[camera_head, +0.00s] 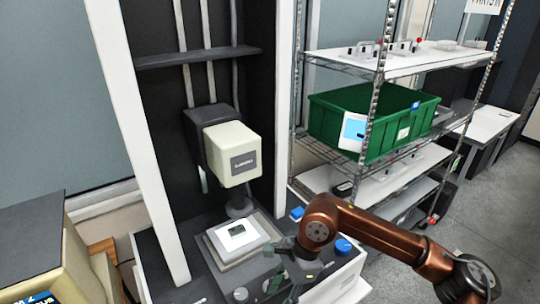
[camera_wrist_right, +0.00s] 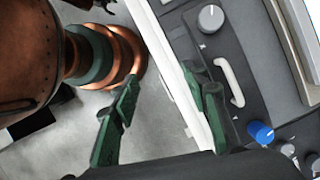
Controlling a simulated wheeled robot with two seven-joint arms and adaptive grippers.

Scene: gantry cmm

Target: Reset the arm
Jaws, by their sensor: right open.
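My right arm (camera_head: 375,236) reaches in from the right in the head view, bent over the front of the measuring machine. Its dark green gripper (camera_head: 272,268) hangs over the machine's front edge, in front of the stage. My left gripper is not in view.
The machine's cream head (camera_head: 232,153) stands above a stage (camera_head: 218,250) bearing a white piece (camera_head: 238,235). A blue knob (camera_head: 343,246) is close to my arm. A wire shelf (camera_head: 375,63) with a green bin (camera_head: 340,120) stands behind. Grey floor (camera_head: 455,215) is open at right.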

